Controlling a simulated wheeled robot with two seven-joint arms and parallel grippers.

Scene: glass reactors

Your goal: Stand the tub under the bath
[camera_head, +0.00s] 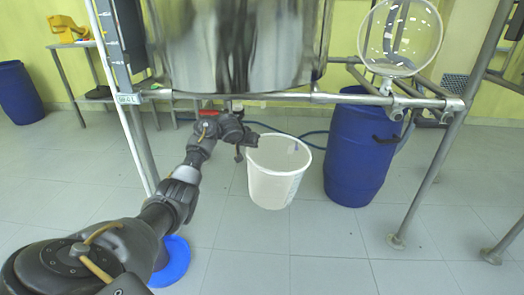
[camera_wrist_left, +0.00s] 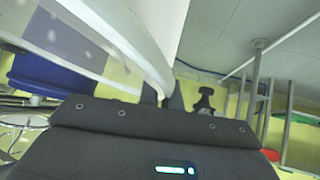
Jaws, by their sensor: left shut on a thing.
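The tub is a white bucket (camera_head: 272,185), open at the top and roughly upright, in front of and below the bath in the head view. My left gripper (camera_head: 250,140) is shut on its rim at the tub's left side. In the left wrist view the tub's pale wall and rim (camera_wrist_left: 150,45) run close up to the fingers (camera_wrist_left: 170,98). I cannot tell whether the tub's base touches the floor. The bath is the shiny steel vessel (camera_head: 240,45) at the top, held in a metal frame. My right gripper is not in view.
A blue drum (camera_head: 355,160) stands close right of the tub. The frame's rail (camera_head: 300,97) and its legs (camera_head: 425,190) bound the space. A blue hose (camera_head: 315,133) lies behind. A blue disc (camera_head: 172,262) lies at lower left. Front floor is clear.

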